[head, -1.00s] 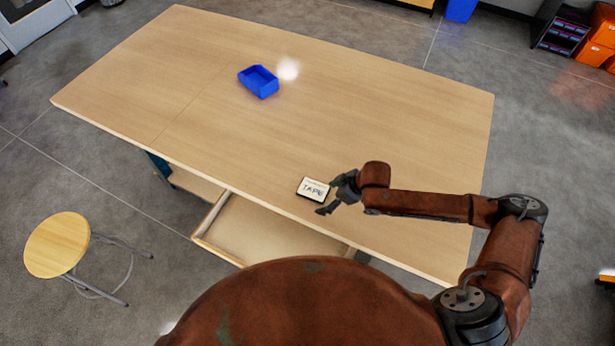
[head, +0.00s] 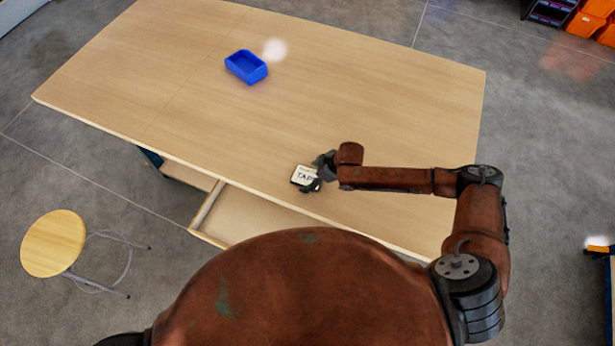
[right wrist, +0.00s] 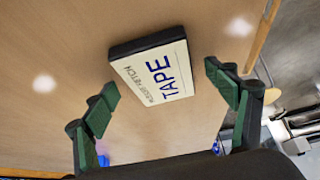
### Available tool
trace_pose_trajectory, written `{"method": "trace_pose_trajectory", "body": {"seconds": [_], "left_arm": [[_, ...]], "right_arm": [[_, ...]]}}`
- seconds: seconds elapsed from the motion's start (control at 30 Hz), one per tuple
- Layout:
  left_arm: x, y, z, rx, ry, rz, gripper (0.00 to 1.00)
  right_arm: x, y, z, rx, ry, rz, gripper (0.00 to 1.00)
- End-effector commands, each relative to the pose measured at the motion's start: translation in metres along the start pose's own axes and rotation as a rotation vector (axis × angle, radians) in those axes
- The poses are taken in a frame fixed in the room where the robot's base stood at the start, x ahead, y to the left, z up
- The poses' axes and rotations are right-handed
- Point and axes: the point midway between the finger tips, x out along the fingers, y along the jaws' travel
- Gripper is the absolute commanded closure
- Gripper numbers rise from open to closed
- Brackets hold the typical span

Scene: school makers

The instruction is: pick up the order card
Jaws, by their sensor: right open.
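In the right wrist view the card (right wrist: 160,75) lies ahead of and between the green-padded fingers. My right gripper (head: 316,172) is at the card's right side, its fingers spread. It also shows open in the right wrist view (right wrist: 168,88), with a gap on both sides of the card. I cannot tell whether a finger touches it. My left gripper is not in view.
A blue bin (head: 246,67) stands on the far part of the table (head: 330,90). An open, empty-looking drawer (head: 245,216) juts out below the near edge. A round stool (head: 53,243) stands at the left. Most of the tabletop is clear.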

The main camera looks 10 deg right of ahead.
Motion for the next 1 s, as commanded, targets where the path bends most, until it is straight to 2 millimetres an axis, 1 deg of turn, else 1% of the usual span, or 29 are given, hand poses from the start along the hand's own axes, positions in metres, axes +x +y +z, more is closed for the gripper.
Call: {"method": "trace_pose_trajectory", "body": {"seconds": [0.03, 0.07, 0.17, 0.57, 0.83, 1.0], "left_arm": [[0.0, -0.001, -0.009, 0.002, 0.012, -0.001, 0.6], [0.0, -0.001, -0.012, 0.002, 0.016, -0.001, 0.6], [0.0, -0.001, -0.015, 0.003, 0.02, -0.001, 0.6], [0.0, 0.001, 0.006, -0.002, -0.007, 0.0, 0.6], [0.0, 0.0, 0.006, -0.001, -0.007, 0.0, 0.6], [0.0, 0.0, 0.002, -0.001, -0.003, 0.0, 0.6]], "right_arm": [[0.0, 0.0, 0.0, 0.0, 0.0, 0.0, 0.21], [0.0, 0.0, 0.0, 0.0, 0.0, 0.0, 0.21], [0.0, 0.0, 0.001, 0.001, 0.0, 0.0, 0.21], [-0.001, 0.0, 0.001, 0.002, 0.0, 0.001, 0.48], [-0.001, 0.0, 0.001, 0.003, 0.0, 0.001, 0.67], [-0.001, 0.0, 0.001, 0.003, 0.0, 0.001, 0.67]]}}
